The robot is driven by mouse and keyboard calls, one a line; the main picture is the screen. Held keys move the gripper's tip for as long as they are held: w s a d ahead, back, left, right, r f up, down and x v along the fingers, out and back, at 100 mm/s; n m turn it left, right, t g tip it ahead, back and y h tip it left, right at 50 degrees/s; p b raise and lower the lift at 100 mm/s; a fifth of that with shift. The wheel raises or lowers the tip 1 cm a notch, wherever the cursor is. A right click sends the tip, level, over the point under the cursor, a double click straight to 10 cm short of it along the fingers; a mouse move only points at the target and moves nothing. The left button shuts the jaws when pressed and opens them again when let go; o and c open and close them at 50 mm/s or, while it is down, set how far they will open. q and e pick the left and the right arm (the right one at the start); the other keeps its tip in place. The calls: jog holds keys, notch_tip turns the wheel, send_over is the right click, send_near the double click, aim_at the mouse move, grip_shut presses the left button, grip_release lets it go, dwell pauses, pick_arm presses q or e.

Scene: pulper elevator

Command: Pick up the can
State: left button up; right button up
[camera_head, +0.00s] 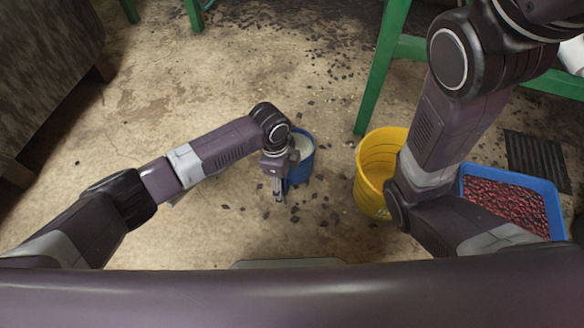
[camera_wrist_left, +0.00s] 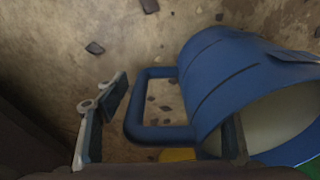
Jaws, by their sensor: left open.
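The can is a blue cylinder, pale inside, with a squared blue handle. It is on the floor near the middle of the head view, the can (camera_head: 301,172) partly hidden by my left wrist. In the left wrist view the can (camera_wrist_left: 222,75) fills the right side, its mouth toward the lower right. My left gripper (camera_head: 277,191) is open at the can's left side. In the left wrist view one finger of the left gripper (camera_wrist_left: 168,128) is left of the handle, apart from it. The other finger shows at the can's rim; I cannot tell whether it touches. My right gripper is out of view.
A yellow bucket (camera_head: 373,178) stands right of the can, beside my right arm. A blue crate (camera_head: 553,203) of red cherries is farther right. Green legs (camera_head: 383,68) of a stand rise behind. Dark debris lies on the floor; the floor left of the can is mostly clear.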

pick_arm(q)
grip_shut()
jog(key=shift+w+r, duration=0.1)
jog(key=shift+r, duration=0.05)
dwell(0.5)
jog(key=shift+r, duration=0.15)
